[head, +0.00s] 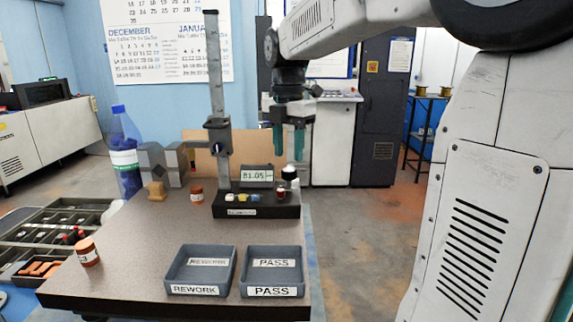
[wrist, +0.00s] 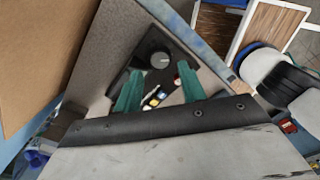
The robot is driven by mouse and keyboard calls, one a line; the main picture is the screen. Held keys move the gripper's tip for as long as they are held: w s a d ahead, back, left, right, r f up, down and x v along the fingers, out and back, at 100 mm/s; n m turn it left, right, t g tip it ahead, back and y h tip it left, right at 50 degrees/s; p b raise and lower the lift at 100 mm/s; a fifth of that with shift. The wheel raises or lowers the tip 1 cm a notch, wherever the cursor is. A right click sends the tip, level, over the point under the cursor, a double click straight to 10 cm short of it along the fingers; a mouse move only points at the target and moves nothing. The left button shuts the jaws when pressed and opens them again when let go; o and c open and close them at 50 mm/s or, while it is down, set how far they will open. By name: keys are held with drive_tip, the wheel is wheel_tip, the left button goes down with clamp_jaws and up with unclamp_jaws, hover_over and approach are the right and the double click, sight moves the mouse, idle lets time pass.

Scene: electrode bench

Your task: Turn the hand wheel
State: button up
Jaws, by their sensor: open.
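No part is plainly readable as the hand wheel. A measuring stand with a tall grey column (head: 216,65) stands on the bench, with a dark clamp (head: 218,137) on the column. A small dark part juts from the clamp's left side and may be the wheel; I cannot tell. My gripper (head: 289,143) hangs to the right of the column, fingers down, apart from it. In the wrist view its green fingers (wrist: 160,92) are spread and empty. Beyond them shows a round dark knob or cap (wrist: 159,61) on or beside the stand's black base.
The black base (head: 255,210) carries small coloured pieces. A black-capped bottle (head: 289,173) stands at its right. REWORK (head: 199,290) and PASS (head: 272,291) trays lie in front. A large bottle (head: 126,160) and a small orange-brown jar (head: 87,252) stand at left.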

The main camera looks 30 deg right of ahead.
sight(288, 170)
drive_tip(key=shift+a+f, duration=0.1)
drive_tip(key=shift+f, duration=2.15)
drive_tip(key=c, duration=0.7)
drive_tip(key=shift+m, duration=0.3)
